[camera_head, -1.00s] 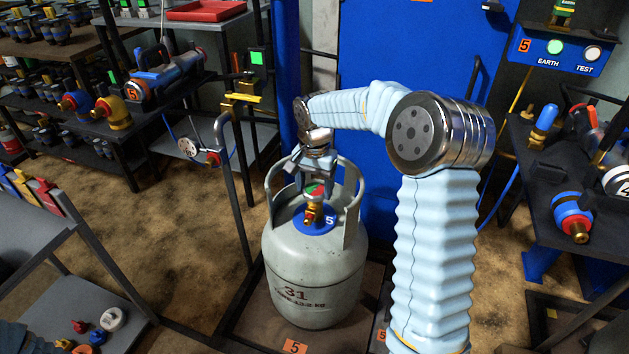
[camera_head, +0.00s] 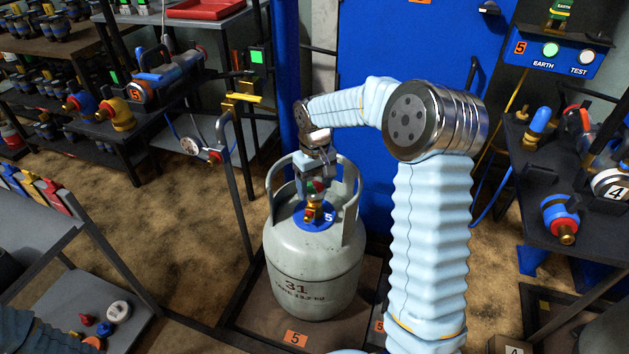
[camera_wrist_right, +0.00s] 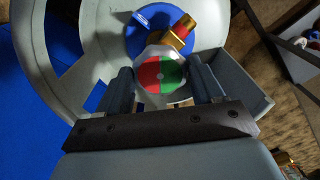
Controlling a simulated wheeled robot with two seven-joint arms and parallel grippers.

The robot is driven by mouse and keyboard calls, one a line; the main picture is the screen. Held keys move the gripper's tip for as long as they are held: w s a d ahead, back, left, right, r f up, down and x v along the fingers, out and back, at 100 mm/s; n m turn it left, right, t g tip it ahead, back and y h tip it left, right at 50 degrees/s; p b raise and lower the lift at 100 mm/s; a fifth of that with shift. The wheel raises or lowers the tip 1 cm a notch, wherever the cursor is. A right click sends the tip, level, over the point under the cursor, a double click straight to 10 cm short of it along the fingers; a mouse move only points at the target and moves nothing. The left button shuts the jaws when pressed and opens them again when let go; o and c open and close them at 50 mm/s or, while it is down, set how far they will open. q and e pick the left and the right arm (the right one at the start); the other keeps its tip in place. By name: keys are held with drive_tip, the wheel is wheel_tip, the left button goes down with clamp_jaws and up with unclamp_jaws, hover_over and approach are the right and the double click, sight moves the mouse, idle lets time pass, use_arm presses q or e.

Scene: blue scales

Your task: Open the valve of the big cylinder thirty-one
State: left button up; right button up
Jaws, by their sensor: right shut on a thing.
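The big grey cylinder marked 31 (camera_head: 313,262) stands upright at the middle of the head view, with a collar of handles around its top. A blue disc marked 5 (camera_head: 326,218) and a brass outlet (camera_head: 313,212) sit on top of it. Its red and green valve knob (camera_wrist_right: 161,73) shows face-on in the right wrist view. My right gripper (camera_head: 316,180) reaches down inside the collar and is shut on the knob, one finger on each side. In the wrist view the right gripper (camera_wrist_right: 161,78) frames the knob. My left gripper is not in view.
The collar (camera_head: 350,185) surrounds my right gripper closely. A grey stand (camera_head: 240,185) is left of the cylinder, and a dark table (camera_head: 590,205) with fittings is at the right. A blue door (camera_head: 410,60) is behind. A low shelf (camera_head: 70,310) with coloured caps is at lower left.

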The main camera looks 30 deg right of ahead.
sight(315, 187)
drive_tip(key=n+p, duration=0.1)
drive_tip(key=n, duration=0.3)
drive_tip(key=shift+r+n, duration=0.15)
drive_tip(key=shift+n, duration=0.15)
drive_tip(key=shift+d+n+p, duration=0.1)
drive_tip(key=shift+n+p, duration=0.55)
drive_tip(key=shift+n, duration=1.55)
drive_tip(key=o, duration=1)
drive_tip(key=shift+o, duration=0.2)
wheel_tip(315, 187, up, 14)
drive_tip(key=shift+f, duration=0.2)
